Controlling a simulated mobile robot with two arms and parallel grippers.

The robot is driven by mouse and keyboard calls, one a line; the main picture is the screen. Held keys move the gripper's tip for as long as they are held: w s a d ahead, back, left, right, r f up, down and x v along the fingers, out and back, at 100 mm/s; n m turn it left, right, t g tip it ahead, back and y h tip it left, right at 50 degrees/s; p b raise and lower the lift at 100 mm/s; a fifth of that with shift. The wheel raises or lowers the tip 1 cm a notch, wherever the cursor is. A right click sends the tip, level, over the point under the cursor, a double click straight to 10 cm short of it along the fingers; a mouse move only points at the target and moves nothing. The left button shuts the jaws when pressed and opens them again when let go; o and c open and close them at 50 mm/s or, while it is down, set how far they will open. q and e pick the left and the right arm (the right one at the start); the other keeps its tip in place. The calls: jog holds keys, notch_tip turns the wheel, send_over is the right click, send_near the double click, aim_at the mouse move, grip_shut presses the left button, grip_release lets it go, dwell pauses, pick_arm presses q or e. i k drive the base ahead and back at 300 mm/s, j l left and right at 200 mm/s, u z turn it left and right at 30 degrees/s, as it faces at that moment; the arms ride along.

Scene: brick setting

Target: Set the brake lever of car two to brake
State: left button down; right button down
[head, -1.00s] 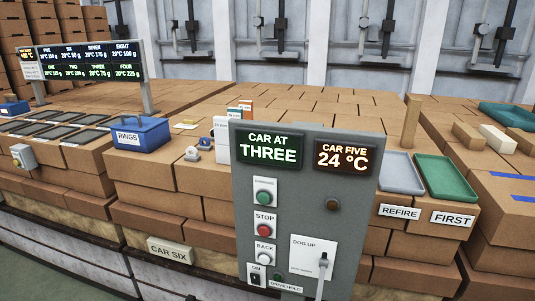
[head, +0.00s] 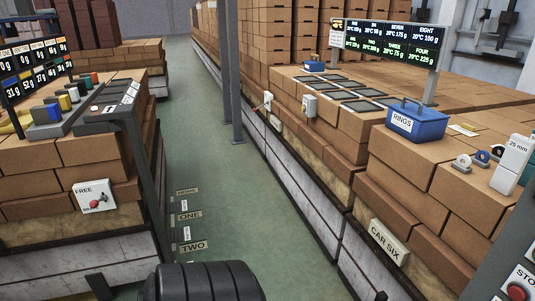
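A white plate marked FREE (head: 93,195) is on the brick side of the stack at the left in the head view. A small lever with a red knob (head: 96,204) is on it; its exact setting and any lower lettering are too small to tell. No car-two label shows on that stack. Floor tags reading ONE (head: 189,216) and TWO (head: 193,246) lie in the aisle beside it. Neither of my grippers is in view.
A grey post (head: 236,70) stands in the green aisle. At right, a brick stack carries a CAR SIX plate (head: 389,240), a blue RINGS box (head: 417,121) and a grey switch box (head: 309,105). A red STOP button (head: 516,292) shows at the right edge. The aisle floor is mostly clear.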

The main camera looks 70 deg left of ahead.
aim_at(94, 203)
jog(key=u, duration=3.5)
jog(key=i+j, duration=0.9)
jog(key=j, duration=0.15)
jog(key=i+j+z, duration=0.1)
jog(key=i+j, duration=0.75)
jog(key=j, duration=0.3)
